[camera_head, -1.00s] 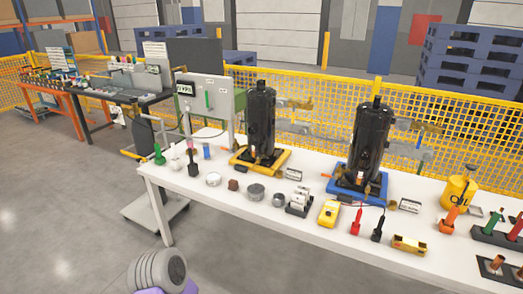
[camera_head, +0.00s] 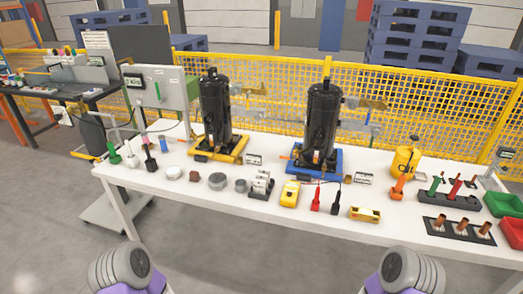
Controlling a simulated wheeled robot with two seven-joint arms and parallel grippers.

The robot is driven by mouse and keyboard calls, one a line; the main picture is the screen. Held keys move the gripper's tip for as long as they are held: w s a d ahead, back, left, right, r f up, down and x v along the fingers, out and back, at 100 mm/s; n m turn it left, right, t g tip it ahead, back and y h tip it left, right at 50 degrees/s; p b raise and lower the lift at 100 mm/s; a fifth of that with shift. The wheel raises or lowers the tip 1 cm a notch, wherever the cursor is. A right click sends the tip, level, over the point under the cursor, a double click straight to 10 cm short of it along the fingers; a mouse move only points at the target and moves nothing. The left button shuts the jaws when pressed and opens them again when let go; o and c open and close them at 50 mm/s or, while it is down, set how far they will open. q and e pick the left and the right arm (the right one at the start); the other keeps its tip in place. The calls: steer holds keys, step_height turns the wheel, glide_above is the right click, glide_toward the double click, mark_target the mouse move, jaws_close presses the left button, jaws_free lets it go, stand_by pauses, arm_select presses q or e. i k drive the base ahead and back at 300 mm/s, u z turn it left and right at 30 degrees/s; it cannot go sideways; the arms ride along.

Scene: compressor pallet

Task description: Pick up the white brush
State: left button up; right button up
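The white brush (camera_head: 131,158) stands at the left end of the white table (camera_head: 190,193), handle up. It is between a green brush (camera_head: 114,156) on its left and a black brush (camera_head: 150,160) on its right. A part of my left arm shows at the bottom left and a part of my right arm at the bottom right, both short of the table's front edge. Neither gripper is in view.
Two black compressors stand on a yellow base (camera_head: 228,148) and a blue base (camera_head: 315,162) behind the small items. A yellow multimeter (camera_head: 290,193) lies mid-table. Red and green bins (camera_head: 503,204) sit at the right. Yellow mesh fence (camera_head: 270,95) runs behind. The floor in front is clear.

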mark_target(131, 155)
steer(key=u, duration=2.5)
steer(key=i, duration=2.25)
steer(key=z, duration=3.25)
steer(key=k, duration=0.45)
steer(key=u, duration=1.1)
